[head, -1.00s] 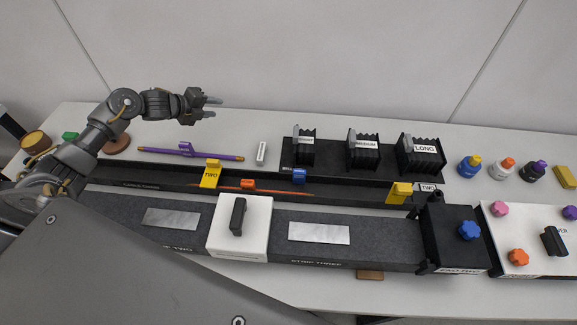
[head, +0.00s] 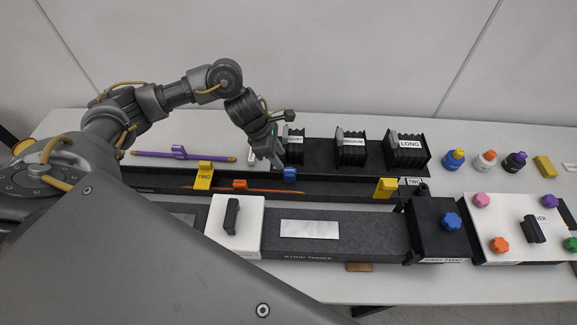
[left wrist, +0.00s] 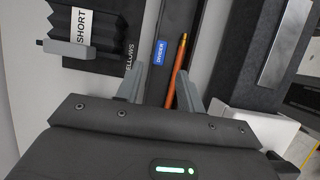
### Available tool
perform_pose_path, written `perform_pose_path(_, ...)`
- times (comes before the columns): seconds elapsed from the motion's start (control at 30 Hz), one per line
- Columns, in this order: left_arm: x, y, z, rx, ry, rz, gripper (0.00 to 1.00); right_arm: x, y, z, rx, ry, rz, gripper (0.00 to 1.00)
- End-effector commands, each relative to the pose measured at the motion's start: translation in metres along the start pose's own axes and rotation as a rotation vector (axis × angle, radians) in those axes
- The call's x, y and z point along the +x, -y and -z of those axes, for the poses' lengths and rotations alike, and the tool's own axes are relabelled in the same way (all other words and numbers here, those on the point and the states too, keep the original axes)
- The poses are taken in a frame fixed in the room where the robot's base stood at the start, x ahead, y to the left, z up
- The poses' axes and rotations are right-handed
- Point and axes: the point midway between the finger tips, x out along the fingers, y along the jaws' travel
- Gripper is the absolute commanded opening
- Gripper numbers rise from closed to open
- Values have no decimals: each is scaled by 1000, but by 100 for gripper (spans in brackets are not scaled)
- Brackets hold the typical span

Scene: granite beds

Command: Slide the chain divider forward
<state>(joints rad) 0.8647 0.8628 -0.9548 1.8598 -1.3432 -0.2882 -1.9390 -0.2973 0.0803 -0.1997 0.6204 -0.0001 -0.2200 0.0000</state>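The chain divider is a small blue block (head: 290,174) standing in the long black channel (head: 340,189). In the left wrist view the blue divider (left wrist: 160,52) shows its label, ahead of the fingers. My left gripper (head: 276,160) points down just left of and behind the divider, near the channel's far edge. In the left wrist view my left gripper (left wrist: 160,92) has its two fingers apart, with nothing held between them. A gap shows between the fingertips and the divider. My right gripper is in no view.
An orange rod (head: 215,186) lies in the channel beside the divider. Yellow blocks (head: 203,175) and (head: 386,188) stand along it. Black bellows labelled SHORT (head: 294,146), MEDIUM (head: 350,150) and LONG (head: 407,150) stand behind. A white block with a black handle (head: 235,225) is in front.

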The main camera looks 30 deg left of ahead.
Motion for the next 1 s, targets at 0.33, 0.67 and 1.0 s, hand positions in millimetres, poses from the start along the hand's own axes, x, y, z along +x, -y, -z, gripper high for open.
perform_pose_path(0.33, 58, 1, -1, -3, 1, 3, 38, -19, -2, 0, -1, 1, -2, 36)
perform_pose_path(0.67, 74, 0, 0, -2, 1, -1, 38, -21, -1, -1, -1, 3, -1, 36)
perform_pose_path(1.0, 73, 0, 0, -2, 1, -1, 13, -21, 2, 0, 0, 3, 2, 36)
